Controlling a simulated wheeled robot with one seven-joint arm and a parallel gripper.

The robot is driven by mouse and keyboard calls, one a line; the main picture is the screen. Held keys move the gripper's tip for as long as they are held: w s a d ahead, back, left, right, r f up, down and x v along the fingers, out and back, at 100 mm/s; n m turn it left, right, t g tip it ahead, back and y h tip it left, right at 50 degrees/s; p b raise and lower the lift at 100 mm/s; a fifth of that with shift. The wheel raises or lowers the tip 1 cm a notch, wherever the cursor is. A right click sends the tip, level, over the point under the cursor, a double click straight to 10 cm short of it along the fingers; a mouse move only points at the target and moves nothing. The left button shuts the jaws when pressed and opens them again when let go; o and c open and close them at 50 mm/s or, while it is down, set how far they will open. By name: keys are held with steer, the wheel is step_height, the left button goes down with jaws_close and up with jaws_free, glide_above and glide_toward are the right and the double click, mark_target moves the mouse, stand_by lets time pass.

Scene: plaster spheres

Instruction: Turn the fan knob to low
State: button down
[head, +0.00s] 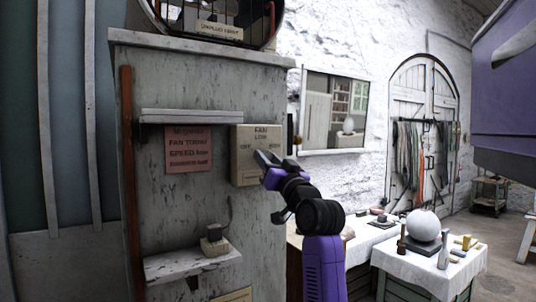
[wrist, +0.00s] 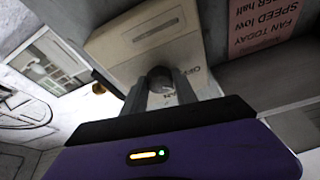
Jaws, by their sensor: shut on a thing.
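The fan control box (head: 243,172) is a beige box on the side of a grey cabinet, with FAN, LOW and OFF lettering on its face. It also shows in the wrist view (wrist: 120,45). My gripper (head: 267,158) is at the right part of its face. In the wrist view my gripper (wrist: 162,93) is shut on a grey round knob (wrist: 159,72), one finger on each side. The knob is hidden behind my gripper in the head view. I cannot tell where the knob points.
A pink notice (head: 188,149) reading FAN TODAY SPEED low hangs left of the box. A shelf (head: 190,117) juts out above it and a lower shelf (head: 170,267) below. A caged fan (head: 185,18) stands on top. Cloth-covered tables (head: 399,254) stand to the right.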

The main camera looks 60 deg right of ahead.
steer(key=shift+w+a+r+m+g+h+p, duration=0.1)
steer(key=shift+m+g+h+p, duration=0.3)
steer(key=shift+m+g+p, duration=1.2)
steer(key=shift+s+m+g+h+p, duration=0.15)
steer(key=shift+m+h+p, duration=0.4)
steer(key=shift+m, duration=2.1)
steer(key=shift+w+a+r+m+g+h+p, duration=0.2)
steer(key=shift+m+g+p, duration=0.9)
steer(key=shift+m, duration=1.05)
steer(key=shift+d+f, duration=0.15)
steer(key=shift+f, duration=0.05)
steer(key=c, duration=1)
jaws_free()
steer(key=shift+o, duration=0.2)
steer(key=b+v, duration=0.2)
steer(key=v, duration=0.6)
